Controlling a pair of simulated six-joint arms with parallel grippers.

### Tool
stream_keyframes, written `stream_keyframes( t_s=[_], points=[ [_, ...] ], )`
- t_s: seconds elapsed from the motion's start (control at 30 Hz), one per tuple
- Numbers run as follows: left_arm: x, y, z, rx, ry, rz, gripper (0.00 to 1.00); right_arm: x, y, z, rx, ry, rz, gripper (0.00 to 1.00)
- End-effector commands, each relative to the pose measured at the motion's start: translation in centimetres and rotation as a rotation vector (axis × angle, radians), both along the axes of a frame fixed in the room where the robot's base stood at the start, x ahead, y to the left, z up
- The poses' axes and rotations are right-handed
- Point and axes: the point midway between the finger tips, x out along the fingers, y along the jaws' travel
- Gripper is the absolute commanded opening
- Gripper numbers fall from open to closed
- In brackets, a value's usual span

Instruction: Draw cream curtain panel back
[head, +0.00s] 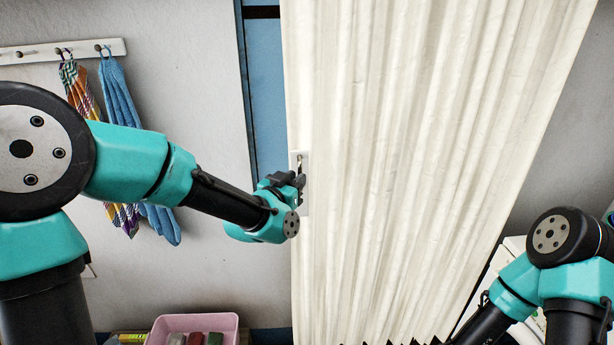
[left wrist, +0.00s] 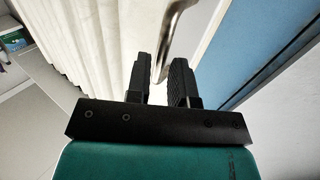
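The cream curtain panel (head: 400,160) hangs in folds across the middle of the head view, its left edge beside a blue strip. A pale plate (head: 305,200) with a metal handle (head: 300,163) sits at that edge. My left gripper (head: 298,184) is at the handle. In the left wrist view the two dark fingers (left wrist: 160,82) stand apart, with the handle (left wrist: 168,45) coming down into the gap between them; I see no clear grip on it. The curtain (left wrist: 105,40) fills the left there. My right arm is low at the right; its gripper is out of view.
A blue panel (head: 265,90) shows left of the curtain. A peg rail (head: 62,51) with a patterned cloth (head: 80,88) and a blue cloth (head: 120,105) hangs on the left wall. A pink tub (head: 228,325) with several blocks stands below.

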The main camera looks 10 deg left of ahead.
Motion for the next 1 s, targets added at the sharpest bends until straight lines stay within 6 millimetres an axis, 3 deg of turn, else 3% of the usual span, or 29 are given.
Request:
stream_keyframes(
  t_s=[0.2,0.53,0.77,1.0],
  points=[
    [2.0,0.1,0.0,0.0,0.0,0.013,0.21,0.0,0.0,0.0,0.0,0.0,0.0,0.43],
    [2.3,0.1,0.0,0.0,0.0,0.015,0.21,0.0,0.0,0.0,0.0,0.0,0.0,0.43],
    [2.3,0.1,0.0,-0.001,0.0,0.015,0.01,0.0,0.0,0.0,0.0,0.0,0.0,0.43],
    [2.3,0.1,0.0,-0.001,0.0,0.015,0.0,0.0,0.0,0.0,0.0,0.0,0.0,0.43]
  ],
)
